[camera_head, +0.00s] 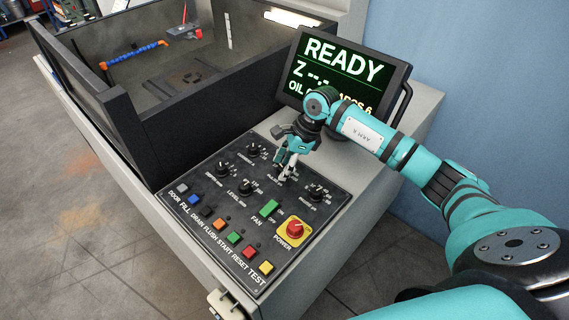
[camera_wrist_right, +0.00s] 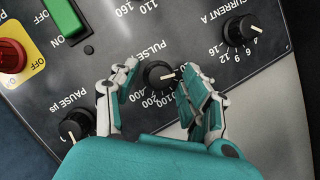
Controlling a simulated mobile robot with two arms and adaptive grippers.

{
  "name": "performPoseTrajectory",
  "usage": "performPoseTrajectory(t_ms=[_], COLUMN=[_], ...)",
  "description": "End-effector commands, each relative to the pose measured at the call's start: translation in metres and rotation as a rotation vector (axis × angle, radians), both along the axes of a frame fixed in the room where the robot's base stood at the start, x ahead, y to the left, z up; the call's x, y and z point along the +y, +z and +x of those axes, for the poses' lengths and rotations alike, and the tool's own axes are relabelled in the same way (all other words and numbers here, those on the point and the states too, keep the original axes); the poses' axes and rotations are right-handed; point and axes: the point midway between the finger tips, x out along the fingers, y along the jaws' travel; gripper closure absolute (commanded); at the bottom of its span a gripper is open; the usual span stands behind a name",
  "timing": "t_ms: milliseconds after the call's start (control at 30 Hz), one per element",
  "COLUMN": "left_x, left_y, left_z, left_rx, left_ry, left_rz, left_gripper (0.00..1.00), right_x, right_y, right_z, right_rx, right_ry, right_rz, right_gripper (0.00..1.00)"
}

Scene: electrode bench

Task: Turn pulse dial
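The pulse dial (camera_wrist_right: 160,75) is a round black knob with a pale pointer line, on the dark control panel (camera_head: 190,265). In the wrist view it sits between the two fingers of my right gripper (camera_wrist_right: 157,68). The fingers are spread, with a gap to the dial on the left; the right finger is very close to it, and I cannot tell whether it touches. In the head view my right gripper (camera_head: 287,172) points down at the panel and mostly hides the dial. A pale and dark part at the bottom edge, apparently my left gripper (camera_head: 224,303), is cut off by the frame.
Other black dials stand close by, such as the current dial (camera_wrist_right: 240,30) and the pause dial (camera_wrist_right: 75,125). A green fan switch (camera_head: 269,208), a red power knob (camera_head: 295,229) and a row of coloured buttons lie nearer. A screen (camera_head: 340,72) reading READY stands behind.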

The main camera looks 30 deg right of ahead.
Motion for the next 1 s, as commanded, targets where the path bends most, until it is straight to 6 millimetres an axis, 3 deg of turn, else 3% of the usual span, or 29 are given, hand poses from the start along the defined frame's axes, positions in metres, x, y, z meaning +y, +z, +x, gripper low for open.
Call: performPoseTrajectory(t_ms=[33,333,667,1000], left_x=[0.0,0.0,0.0,0.0], left_y=[0.0,0.0,-0.004,-0.015], left_z=[0.0,0.0,0.002,0.004], left_rx=[0.0,-0.001,-0.003,-0.006], left_ry=[0.0,0.0,0.0,0.001], left_rz=[0.0,0.0,0.0,0.0], left_gripper=[1.0,1.0,1.0,1.0], right_x=[0.0,0.0,-0.001,0.0], right_y=[0.0,0.001,0.0,-0.001], right_z=[0.0,0.0,0.0,-0.001], right_rx=[0.0,-0.001,-0.002,-0.003], right_ry=[0.0,0.0,-0.053,-0.27], right_rz=[0.0,0.0,-0.002,-0.003], right_gripper=[0.62,1.0,1.0,1.0])
